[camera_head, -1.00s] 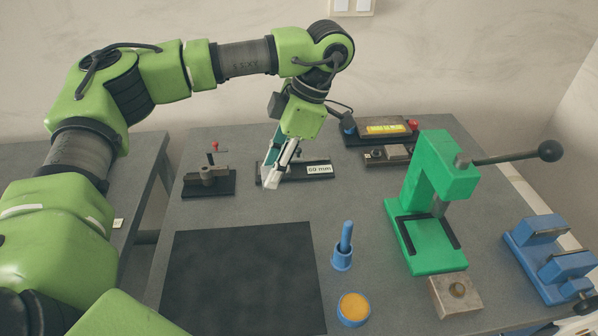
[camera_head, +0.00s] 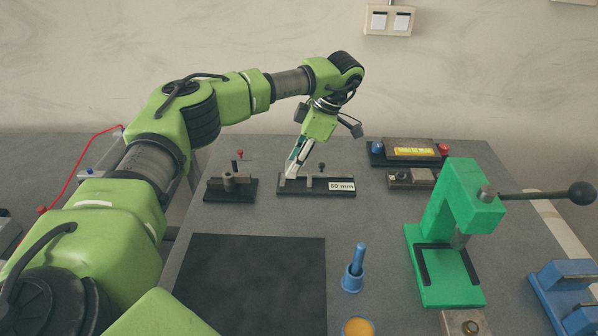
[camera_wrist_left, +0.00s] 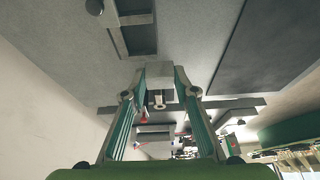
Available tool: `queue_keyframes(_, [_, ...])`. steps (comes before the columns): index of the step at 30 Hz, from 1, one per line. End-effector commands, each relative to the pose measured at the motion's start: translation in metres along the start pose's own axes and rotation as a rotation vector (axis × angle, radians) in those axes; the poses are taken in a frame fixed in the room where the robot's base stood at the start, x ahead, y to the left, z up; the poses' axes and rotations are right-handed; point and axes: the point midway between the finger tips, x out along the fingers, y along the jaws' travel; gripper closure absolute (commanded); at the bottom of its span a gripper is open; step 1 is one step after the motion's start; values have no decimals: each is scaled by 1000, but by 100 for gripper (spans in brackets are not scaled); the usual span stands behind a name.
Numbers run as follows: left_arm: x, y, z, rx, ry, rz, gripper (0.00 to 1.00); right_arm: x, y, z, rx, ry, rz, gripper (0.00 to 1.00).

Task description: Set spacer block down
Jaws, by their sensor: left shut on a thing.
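The spacer block (camera_wrist_left: 159,69) is a small grey block between the fingertips of my left gripper (camera_wrist_left: 160,80) in the left wrist view. The left gripper (camera_head: 292,170) is shut on it. In the head view the fingers point down at the left end of a long black fixture (camera_head: 318,190) with a "60 mm" label. The fingertips largely hide the block there. I cannot tell whether the block touches the fixture. My right gripper is not in view.
A black fixture with a red-tipped pin (camera_head: 231,190) stands just left. A yellow-labelled device (camera_head: 408,151) is at the back right. The green press (camera_head: 455,230), blue holder (camera_head: 353,275) and dark mat (camera_head: 255,280) lie nearer. Some bare table separates the mat and fixtures.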

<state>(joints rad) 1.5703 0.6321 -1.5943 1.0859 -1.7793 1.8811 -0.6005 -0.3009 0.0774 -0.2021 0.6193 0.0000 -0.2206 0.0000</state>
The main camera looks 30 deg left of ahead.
Motion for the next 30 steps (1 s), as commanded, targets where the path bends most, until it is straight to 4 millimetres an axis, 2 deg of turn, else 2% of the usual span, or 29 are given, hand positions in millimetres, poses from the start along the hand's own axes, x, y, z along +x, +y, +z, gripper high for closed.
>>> queue_keyframes(3, [12,13,10,-2,0,-1,99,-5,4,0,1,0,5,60])
queue_keyframes(9, [24,24,18,-1,-2,0,99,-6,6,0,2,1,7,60])
queue_keyframes(15, [29,29,21,-2,0,1,99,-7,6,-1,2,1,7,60])
queue_keyframes(22, [56,28,32,-1,-1,-1,99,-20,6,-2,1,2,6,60])
queue_keyframes(30, [59,29,33,-1,-2,1,99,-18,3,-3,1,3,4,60])
